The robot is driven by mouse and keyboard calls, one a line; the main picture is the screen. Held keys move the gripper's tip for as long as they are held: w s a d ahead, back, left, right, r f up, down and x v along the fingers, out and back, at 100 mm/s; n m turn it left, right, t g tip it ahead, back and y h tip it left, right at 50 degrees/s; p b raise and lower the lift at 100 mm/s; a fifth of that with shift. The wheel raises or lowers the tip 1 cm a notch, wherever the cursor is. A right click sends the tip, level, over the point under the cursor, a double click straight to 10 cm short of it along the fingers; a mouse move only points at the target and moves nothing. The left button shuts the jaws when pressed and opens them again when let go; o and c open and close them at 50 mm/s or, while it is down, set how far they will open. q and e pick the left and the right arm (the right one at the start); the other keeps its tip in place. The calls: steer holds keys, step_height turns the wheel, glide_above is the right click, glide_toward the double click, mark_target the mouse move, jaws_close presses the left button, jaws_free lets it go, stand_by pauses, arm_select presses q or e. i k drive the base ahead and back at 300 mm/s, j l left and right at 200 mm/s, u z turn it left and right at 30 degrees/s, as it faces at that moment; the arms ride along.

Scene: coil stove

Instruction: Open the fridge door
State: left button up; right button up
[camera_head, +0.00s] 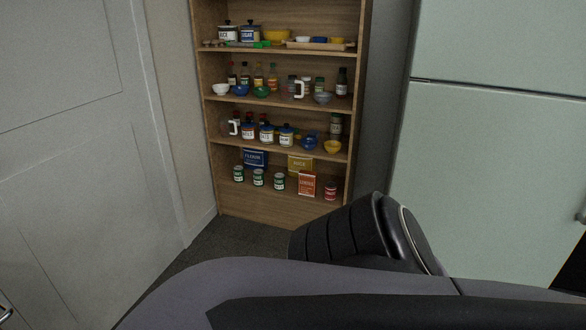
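The fridge (490,150) is pale green and fills the right side of the head view. A dark horizontal seam divides its upper door (505,45) from its lower door (480,180). Both doors look closed in the part that shows. A small grey piece, perhaps a handle (581,215), shows at the right edge of the picture. The fridge's right side is outside the view, and my dark arm in the foreground hides its lower part. Neither of my grippers is in view.
A wooden shelf (275,210) with several jars, bottles, bowls and boxes stands at the back, left of the fridge. A grey panelled door (80,160) is at the left. A patch of dark floor (225,245) is clear before the shelf.

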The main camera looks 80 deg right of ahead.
mark_target(493, 178)
steer(key=z, duration=3.8)
steer(key=i+l+z, duration=0.65)
steer(key=i, duration=0.25)
